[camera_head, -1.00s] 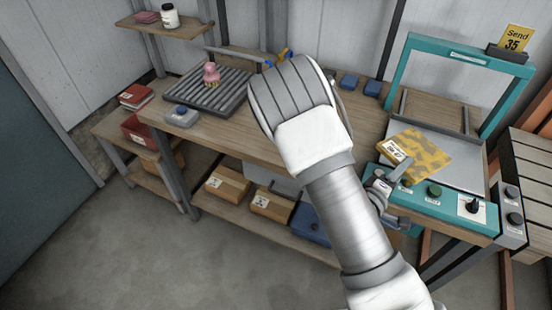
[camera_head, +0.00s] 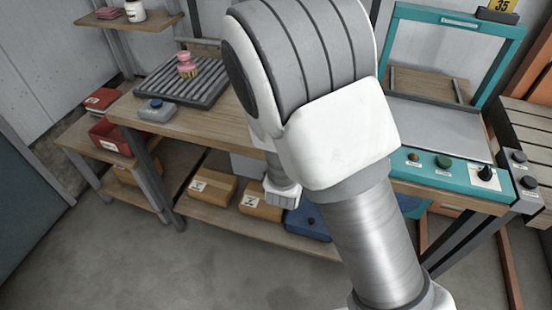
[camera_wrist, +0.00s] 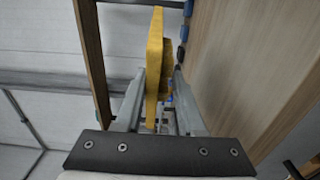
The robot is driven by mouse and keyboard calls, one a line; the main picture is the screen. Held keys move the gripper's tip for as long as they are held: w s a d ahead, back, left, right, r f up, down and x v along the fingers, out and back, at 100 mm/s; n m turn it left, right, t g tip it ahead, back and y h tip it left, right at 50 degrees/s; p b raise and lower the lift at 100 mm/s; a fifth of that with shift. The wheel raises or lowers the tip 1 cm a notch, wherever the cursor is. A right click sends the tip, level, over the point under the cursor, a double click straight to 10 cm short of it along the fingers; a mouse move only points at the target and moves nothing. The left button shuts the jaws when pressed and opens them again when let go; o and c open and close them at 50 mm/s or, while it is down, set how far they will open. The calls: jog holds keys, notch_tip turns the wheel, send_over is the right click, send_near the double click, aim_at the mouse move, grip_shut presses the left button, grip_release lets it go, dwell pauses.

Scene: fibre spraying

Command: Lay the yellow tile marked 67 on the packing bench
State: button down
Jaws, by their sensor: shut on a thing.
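In the wrist view my gripper (camera_wrist: 160,84) is shut on a yellow tile (camera_wrist: 154,60). The tile stands edge-on between the fingers, so its number is not visible. In the head view my arm hides the gripper and the tile. The wooden bench (camera_head: 215,125), which looks like the packing bench, runs behind my arm. Its middle and right part are hidden there. In the wrist view a wooden surface (camera_wrist: 225,70) fills the right side, beside the held tile. I cannot tell how far the tile is from it.
A ribbed grey rack (camera_head: 205,88) with a pink-topped brush (camera_head: 187,64) and a grey-blue box (camera_head: 157,110) take the bench's left part. A teal-framed machine (camera_head: 440,172) stands right. Cartons (camera_head: 212,187) and a blue bin (camera_head: 308,222) lie on the lower shelf.

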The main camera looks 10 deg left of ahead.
jog(key=s+a+f+b, duration=0.1)
jog(key=s+a+f, duration=0.6)
jog(key=f, duration=0.3)
jog(key=shift+a+b, duration=0.3)
jog(key=shift+b, duration=0.05)
jog(key=shift+f, duration=0.15)
jog(key=shift+f, duration=0.15)
jog(key=c, duration=0.5)
grip_release()
jog(key=s, duration=0.8)
jog(key=s+a, duration=0.1)
jog(key=s, duration=0.3)
jog(key=shift+r, duration=0.2)
